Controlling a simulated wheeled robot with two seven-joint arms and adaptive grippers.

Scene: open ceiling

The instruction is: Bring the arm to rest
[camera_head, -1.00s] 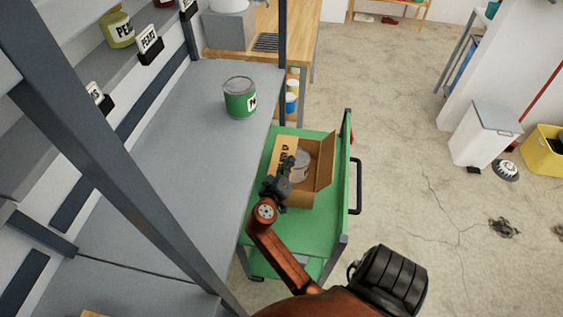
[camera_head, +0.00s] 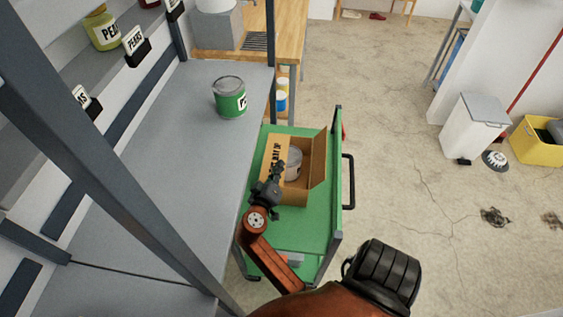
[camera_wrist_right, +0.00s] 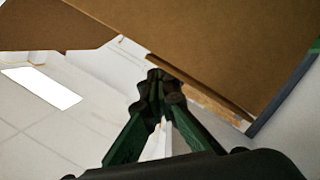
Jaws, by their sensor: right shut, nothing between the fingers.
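My right arm (camera_head: 268,258) is orange and reaches up from the bottom of the head view. My right gripper (camera_head: 277,174) is over the green cart, at the left side of an open cardboard box (camera_head: 292,192). In the wrist view my right gripper (camera_wrist_right: 158,82) has its fingertips together with nothing between them. The box's brown cardboard (camera_wrist_right: 215,40) fills the top of that view, close to the fingers; I cannot tell whether they touch. A grey-lidded can (camera_head: 294,163) is inside the box, partly hidden. My left gripper is not in view.
The box stands on a green cart (camera_head: 308,226) with a black handle (camera_head: 348,182). A green can (camera_head: 230,97) stands on the grey shelf (camera_head: 165,120) at left. A shelf post (camera_head: 110,160) crosses the left side. The floor (camera_head: 400,120) right of the cart is mostly open.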

